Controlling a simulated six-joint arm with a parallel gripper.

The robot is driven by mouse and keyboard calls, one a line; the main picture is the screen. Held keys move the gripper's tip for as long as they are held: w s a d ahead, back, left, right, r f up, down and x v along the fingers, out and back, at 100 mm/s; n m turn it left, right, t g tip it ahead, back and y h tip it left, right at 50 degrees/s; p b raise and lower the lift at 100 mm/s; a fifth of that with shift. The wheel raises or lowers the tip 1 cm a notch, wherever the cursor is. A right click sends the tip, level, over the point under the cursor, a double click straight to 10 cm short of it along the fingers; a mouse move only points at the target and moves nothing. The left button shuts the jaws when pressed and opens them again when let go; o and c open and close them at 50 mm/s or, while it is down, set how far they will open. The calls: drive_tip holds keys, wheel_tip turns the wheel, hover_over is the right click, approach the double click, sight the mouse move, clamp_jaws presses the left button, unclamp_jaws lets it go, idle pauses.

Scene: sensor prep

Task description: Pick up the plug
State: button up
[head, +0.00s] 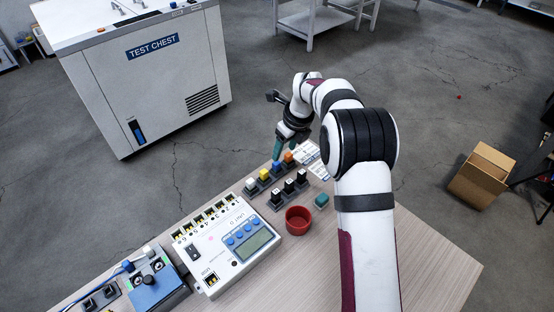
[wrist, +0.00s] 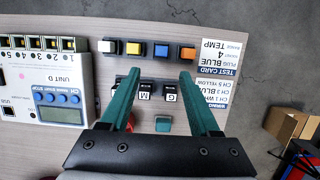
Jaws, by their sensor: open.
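Four colored plugs stand in a row in a dark rack: white (head: 250,184), yellow (head: 264,174), blue (head: 276,165) and orange (head: 288,157). In the wrist view the white (wrist: 108,46), yellow (wrist: 134,48), blue (wrist: 161,50) and orange (wrist: 187,53) tops show clearly. A test card (wrist: 222,58) beside the rack reads "PLUG BLUE" and "4 TEMP". My gripper (wrist: 159,75) is open and empty, its teal fingers spread wide. In the head view my gripper (head: 280,150) hangs above the far end of the rack. The wrist view shows the blue plug ahead, between the fingertip lines.
A second rack of black lettered pieces (head: 289,187) stands nearer. A teal block (head: 322,201) and a red cup (head: 298,220) are close by. The white UNIT D instrument (head: 212,275) and a blue-topped device (head: 155,287) lie left. The table's front right is clear.

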sight(277, 163)
drive_tip(key=x, duration=0.9)
drive_tip(key=shift+w+a, duration=0.25)
drive_tip(key=shift+w, duration=0.1)
clamp_jaws()
